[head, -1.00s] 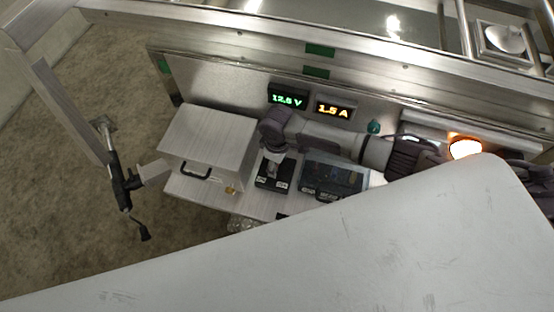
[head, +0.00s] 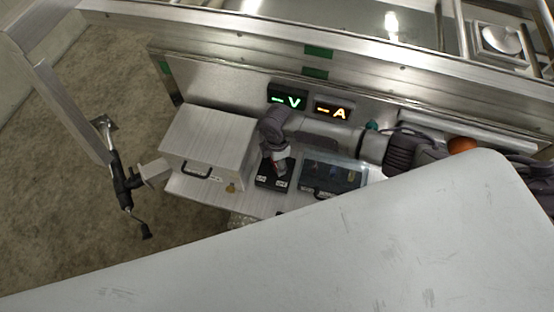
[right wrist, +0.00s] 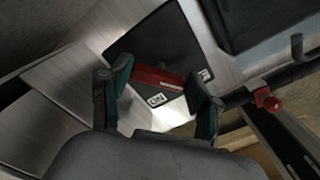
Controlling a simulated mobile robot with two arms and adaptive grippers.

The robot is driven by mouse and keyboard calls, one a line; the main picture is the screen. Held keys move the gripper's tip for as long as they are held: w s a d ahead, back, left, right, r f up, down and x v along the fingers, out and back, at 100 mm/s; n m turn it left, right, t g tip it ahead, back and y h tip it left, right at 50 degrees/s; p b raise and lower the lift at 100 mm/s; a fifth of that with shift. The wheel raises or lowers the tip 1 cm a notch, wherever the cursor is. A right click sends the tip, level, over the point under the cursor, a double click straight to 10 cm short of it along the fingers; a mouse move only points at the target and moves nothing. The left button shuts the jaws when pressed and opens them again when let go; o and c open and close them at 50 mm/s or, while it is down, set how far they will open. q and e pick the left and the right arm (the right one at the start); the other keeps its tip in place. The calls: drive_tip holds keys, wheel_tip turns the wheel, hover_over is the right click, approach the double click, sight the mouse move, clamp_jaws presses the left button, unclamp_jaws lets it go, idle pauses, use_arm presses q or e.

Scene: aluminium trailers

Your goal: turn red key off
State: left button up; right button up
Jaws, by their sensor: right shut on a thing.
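The red key (right wrist: 158,78) sits on a black switch plate (right wrist: 163,40) in the right wrist view, with small white labels on the plate. The labels at the plate's lower edge show in the head view (head: 263,183), beneath my right gripper. My right gripper (head: 279,166) reaches down to the plate from the right. Its two fingers are shut on the red key, one at each end. In the head view the key is mostly hidden by the gripper. My left gripper is not in view.
A voltage display (head: 287,97) and a current display (head: 332,110) show dashes. An orange lamp (head: 461,145) is unlit. A metal box (head: 208,140) stands left of the plate and a clear-lidded case (head: 333,172) right of it. In the right wrist view, a small red knob (right wrist: 268,101) lies right.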

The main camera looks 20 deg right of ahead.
drive_tip(key=shift+n, duration=0.7)
drive_tip(key=o, duration=1.1)
drive_tip(key=shift+o, duration=0.2)
